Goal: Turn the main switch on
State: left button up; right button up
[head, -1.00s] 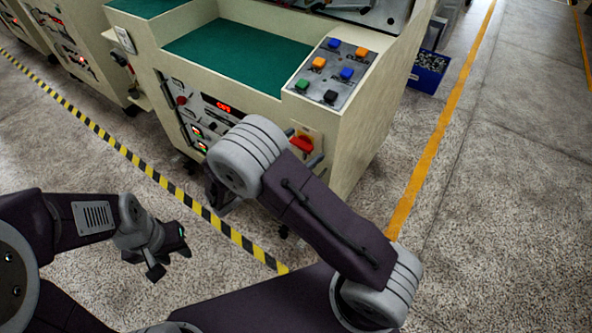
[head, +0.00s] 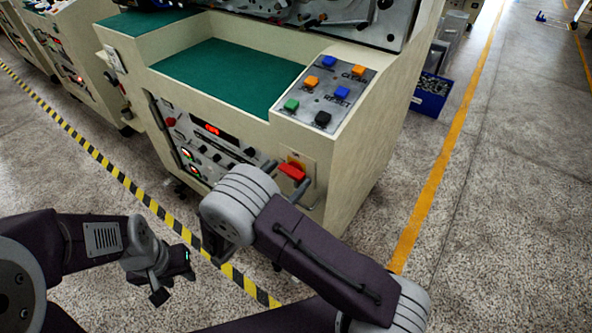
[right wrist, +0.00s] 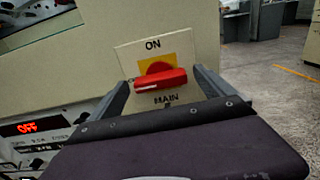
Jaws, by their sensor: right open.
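The main switch is a red handle (right wrist: 160,80) on a yellow plate, with "ON" above it and "MAIN" below. The handle lies roughly level, with a white mark at its left end. In the head view the switch (head: 292,172) is on the machine's front, low at the right. My right gripper (right wrist: 162,89) is open, its fingers on either side of the handle; I cannot tell whether they touch it. It also shows in the head view (head: 285,180). A red display (right wrist: 32,127) reads "OFF". My left gripper (head: 173,277) is open and empty over the floor.
The cream machine (head: 350,175) has a green top (head: 230,75) and a button panel (head: 327,92) above the switch. A blue bin (head: 429,95) stands beyond it. Yellow-black tape (head: 110,165) crosses the floor; the aisle at right is clear.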

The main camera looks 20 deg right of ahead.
jog(key=shift+s+a+r, duration=0.1)
jog(key=shift+a, duration=0.05)
jog(key=shift+s+a+r, duration=0.1)
jog(key=c, duration=1.4)
